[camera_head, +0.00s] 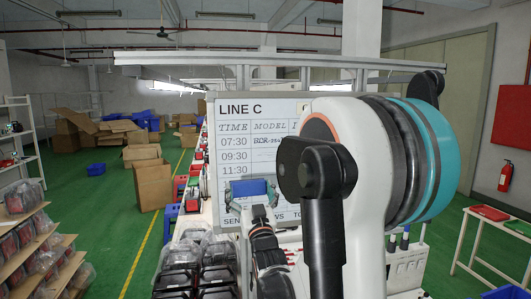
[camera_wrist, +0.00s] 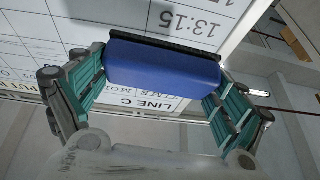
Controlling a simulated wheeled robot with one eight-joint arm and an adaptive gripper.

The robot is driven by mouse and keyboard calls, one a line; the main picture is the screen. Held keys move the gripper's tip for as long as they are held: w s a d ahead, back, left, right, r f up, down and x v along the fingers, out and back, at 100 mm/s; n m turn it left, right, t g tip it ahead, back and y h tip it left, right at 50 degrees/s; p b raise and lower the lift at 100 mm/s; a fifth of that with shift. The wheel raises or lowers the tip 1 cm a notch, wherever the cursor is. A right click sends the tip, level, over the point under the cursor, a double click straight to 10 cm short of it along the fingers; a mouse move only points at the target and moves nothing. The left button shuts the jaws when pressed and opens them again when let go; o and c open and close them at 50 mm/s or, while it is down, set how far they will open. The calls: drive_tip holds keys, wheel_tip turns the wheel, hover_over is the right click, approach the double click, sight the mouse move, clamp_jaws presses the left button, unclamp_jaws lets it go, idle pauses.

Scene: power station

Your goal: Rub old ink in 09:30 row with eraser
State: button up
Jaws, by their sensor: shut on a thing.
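The whiteboard (camera_head: 231,168) stands upright and is headed LINE C, with TIME and MODEL columns. The 09:30 row (camera_head: 235,156) shows no writing in the part of its MODEL cell that I see; my arm hides the row's right side. The 07:30 row holds a handwritten entry (camera_head: 267,142). My gripper (camera_head: 251,191) is shut on the blue eraser (camera_head: 249,187), in front of the board below the 11:30 row. In the wrist view the eraser (camera_wrist: 162,66) sits between the fingers, its dark felt towards the board near 13:15. I cannot tell whether it touches.
Dark bagged parts (camera_head: 185,265) lie on the bench below and left of the board. Pens (camera_head: 405,241) stand on the bench to the right. A side table with a red tray (camera_head: 489,213) is at the right. Cardboard boxes (camera_head: 152,185) stand on the green floor at the left.

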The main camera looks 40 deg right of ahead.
drive_tip(key=s+d+r+h+p, duration=0.2)
drive_tip(key=s+d+r+p, duration=0.15)
drive_tip(key=r, duration=0.45)
drive_tip(key=shift+m+t, duration=0.3)
drive_tip(key=shift+m, duration=0.1)
drive_tip(key=shift+w+d+b, duration=0.1)
drive_tip(key=shift+w+d, duration=0.25)
drive_tip(key=shift+w, duration=0.35)
drive_tip(key=shift+w+d+b, duration=0.15)
drive_tip(key=shift+w+d, duration=0.2)
drive_tip(key=shift+w, duration=0.35)
drive_tip(key=shift+w+d+b, duration=0.1)
drive_tip(key=shift+w+d, duration=0.25)
drive_tip(key=shift+w, duration=0.35)
drive_tip(key=shift+w+d, duration=0.5)
drive_tip(key=shift+w, duration=0.4)
drive_tip(key=shift+b, duration=0.3)
